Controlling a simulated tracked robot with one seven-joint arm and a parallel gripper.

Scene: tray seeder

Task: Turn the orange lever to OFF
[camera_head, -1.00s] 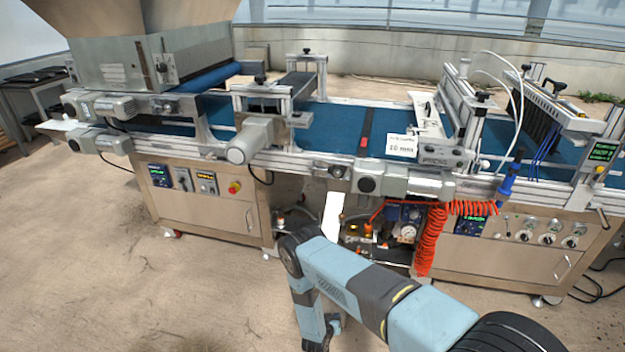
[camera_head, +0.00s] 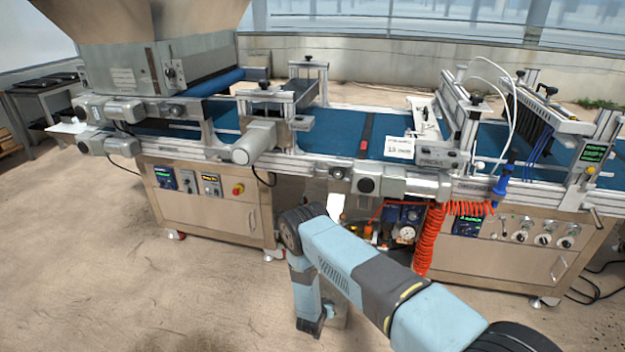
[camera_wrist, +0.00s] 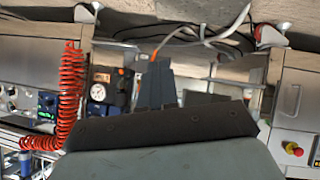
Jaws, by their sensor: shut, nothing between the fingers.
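My gripper (camera_wrist: 157,68) shows in the wrist view as two dark fingers close together, shut and empty. They reach toward the open bay between the two steel cabinets. A thin orange piece (camera_wrist: 138,62) shows just beside the fingertips; I cannot tell whether it is the lever or whether the fingers touch it. In the head view, a small orange part (camera_head: 368,232) sits in the bay left of a round gauge (camera_head: 407,232); I cannot make out a handle or an OFF mark. The gripper is not clear there, behind my blue arm.
A coiled red hose (camera_head: 430,240) hangs right of the bay, and it shows at left in the wrist view (camera_wrist: 70,95). A left cabinet (camera_head: 205,215) and a right cabinet (camera_head: 515,262) flank the bay. A blue conveyor belt (camera_head: 340,125) runs above. Open floor (camera_head: 120,290) lies in front.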

